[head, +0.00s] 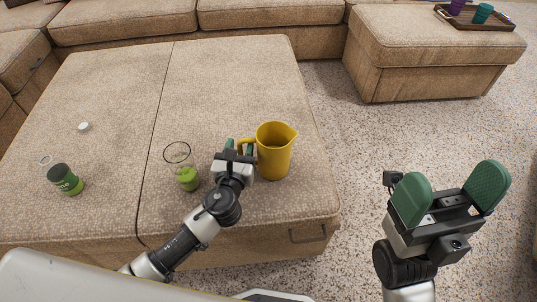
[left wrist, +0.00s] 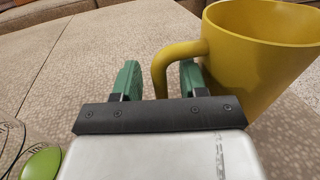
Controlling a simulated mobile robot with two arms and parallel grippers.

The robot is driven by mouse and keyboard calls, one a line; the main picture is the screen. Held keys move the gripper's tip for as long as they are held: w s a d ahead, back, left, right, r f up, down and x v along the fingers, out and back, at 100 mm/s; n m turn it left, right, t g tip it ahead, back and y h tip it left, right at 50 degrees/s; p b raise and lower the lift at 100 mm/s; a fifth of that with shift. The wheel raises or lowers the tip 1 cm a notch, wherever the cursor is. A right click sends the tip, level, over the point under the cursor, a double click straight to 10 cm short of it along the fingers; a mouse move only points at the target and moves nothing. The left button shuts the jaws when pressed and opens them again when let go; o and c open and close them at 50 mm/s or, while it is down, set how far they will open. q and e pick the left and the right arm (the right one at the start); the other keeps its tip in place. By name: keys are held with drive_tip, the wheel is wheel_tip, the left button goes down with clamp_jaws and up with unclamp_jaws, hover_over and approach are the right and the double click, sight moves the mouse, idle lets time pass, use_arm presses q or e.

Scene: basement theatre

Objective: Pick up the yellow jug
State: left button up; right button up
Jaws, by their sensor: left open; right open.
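The yellow jug (head: 275,152) stands upright on the tan ottoman (head: 225,75), near its right edge, with its handle toward the left. My left gripper (head: 240,149) is at the handle side of the jug. In the left wrist view the jug (left wrist: 258,55) fills the upper right. My right gripper (head: 452,195) is open and empty over the floor to the right.
A clear glass with green contents (head: 187,178) stands just left of my left gripper. A dark green jar (head: 65,180) and a small white lid (head: 84,127) are further left. A tray with cups (head: 475,22) rests on another ottoman at back right. Speckled carpet lies between.

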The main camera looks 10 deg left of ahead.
use_arm(q)
clamp_jaws()
idle(0.3)
drive_tip(key=shift+r, duration=0.1)
